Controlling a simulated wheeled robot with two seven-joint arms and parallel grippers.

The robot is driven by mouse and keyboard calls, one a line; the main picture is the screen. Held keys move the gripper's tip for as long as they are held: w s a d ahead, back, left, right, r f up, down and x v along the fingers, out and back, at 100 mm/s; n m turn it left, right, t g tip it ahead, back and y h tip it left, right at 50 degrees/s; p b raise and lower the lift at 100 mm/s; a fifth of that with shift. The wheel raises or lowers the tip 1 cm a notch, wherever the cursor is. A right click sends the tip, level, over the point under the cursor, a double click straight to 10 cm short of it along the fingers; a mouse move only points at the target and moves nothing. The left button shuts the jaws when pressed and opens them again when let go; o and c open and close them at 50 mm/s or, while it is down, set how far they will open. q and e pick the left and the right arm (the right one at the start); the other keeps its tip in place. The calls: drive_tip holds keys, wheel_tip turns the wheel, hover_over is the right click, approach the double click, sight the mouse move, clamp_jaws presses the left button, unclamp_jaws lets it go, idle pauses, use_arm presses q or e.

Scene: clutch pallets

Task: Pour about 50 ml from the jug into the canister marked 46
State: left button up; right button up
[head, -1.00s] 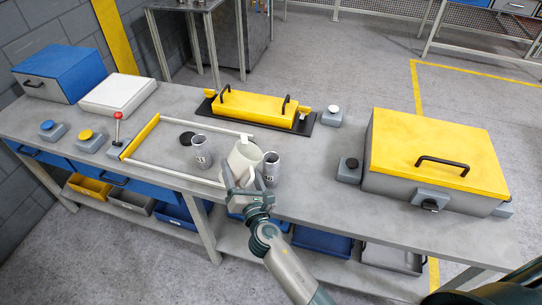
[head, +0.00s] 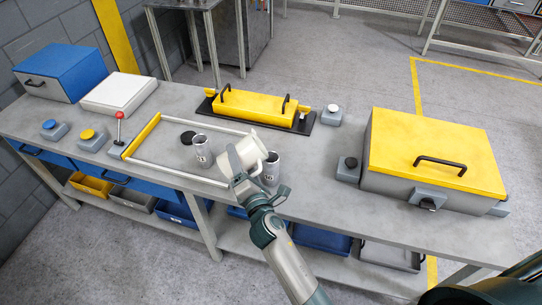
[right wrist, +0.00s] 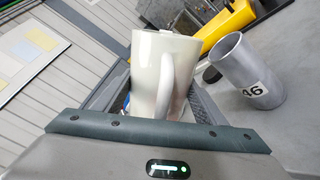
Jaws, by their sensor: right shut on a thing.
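The cream jug (head: 237,157) is held above the bench and tilted, its mouth leaning toward the right-hand canister (head: 271,170). My right gripper (head: 240,181) is shut on the jug. In the right wrist view the jug (right wrist: 155,75) stands between the fingers, its handle toward the right. The grey metal canister marked 46 (right wrist: 250,72) is beside it there, apart from the jug. I see no liquid stream, and the jug's inside is hidden. Another canister (head: 202,152), with a different label, stands to the left. My left gripper is not in view.
A white frame with a yellow bar (head: 141,136) lies around the left canister. A black disc (head: 187,138) lies behind that canister. A yellow fixture (head: 248,106) is at the back.

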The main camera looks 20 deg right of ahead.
drive_tip(key=shift+d+r+m+p, duration=0.1)
drive_tip(key=shift+r+m+p, duration=0.35)
drive_tip(key=shift+r+m, duration=0.6)
idle(0.6)
drive_tip(key=shift+d+r+m+p, duration=0.1)
drive_tip(key=shift+d+m+p, duration=0.2)
drive_tip(key=shift+m, duration=0.25)
idle(2.1)
drive_tip(key=shift+a+f+n+b, duration=0.2)
drive_tip(key=shift+f+n+b, duration=0.25)
drive_tip(key=shift+f+n, duration=0.1)
drive_tip(key=shift+a+f+n+b, duration=0.2)
drive_tip(key=shift+f+n+b, duration=0.25)
drive_tip(key=shift+n, duration=0.1)
drive_tip(key=shift+f+n, duration=0.3)
drive_tip(key=shift+n, duration=0.3)
drive_tip(key=shift+r, duration=0.1)
drive_tip(key=shift+f+n+b, duration=0.3)
drive_tip(key=shift+f+n, duration=0.3)
drive_tip(key=shift+n, duration=0.3)
